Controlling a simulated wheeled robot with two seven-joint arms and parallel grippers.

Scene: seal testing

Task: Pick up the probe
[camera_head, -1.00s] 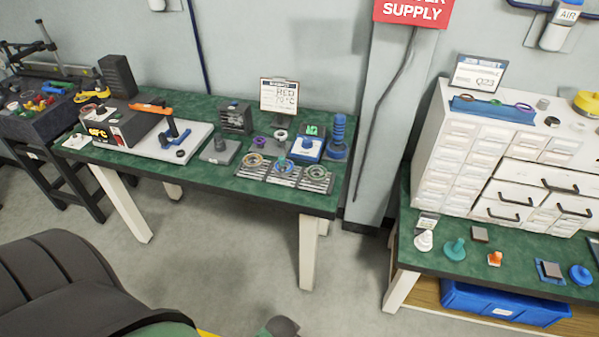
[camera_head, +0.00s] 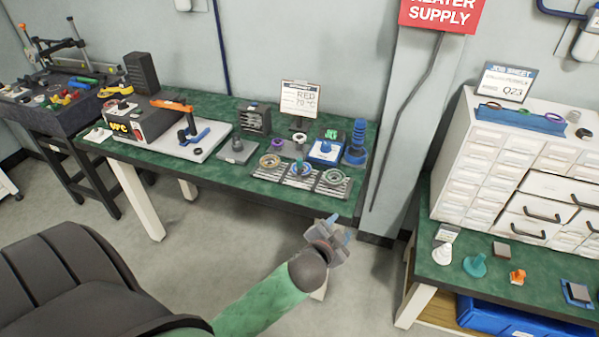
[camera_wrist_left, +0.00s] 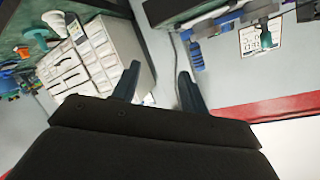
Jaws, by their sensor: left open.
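My left gripper (camera_head: 338,232) reaches in on a green arm and hangs over the floor in front of the green-topped bench (camera_head: 130,155). It is open, and in the left wrist view nothing is between its fingers (camera_wrist_left: 158,90). I cannot tell for certain which object is the probe. A dark upright piece on a grey base (camera_head: 237,150) stands mid-bench. My right gripper is not in view.
Three slatted plates with rings (camera_head: 300,172) line the bench's front edge. A white drawer cabinet (camera_head: 480,150) is at the right. Open floor separates the benches.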

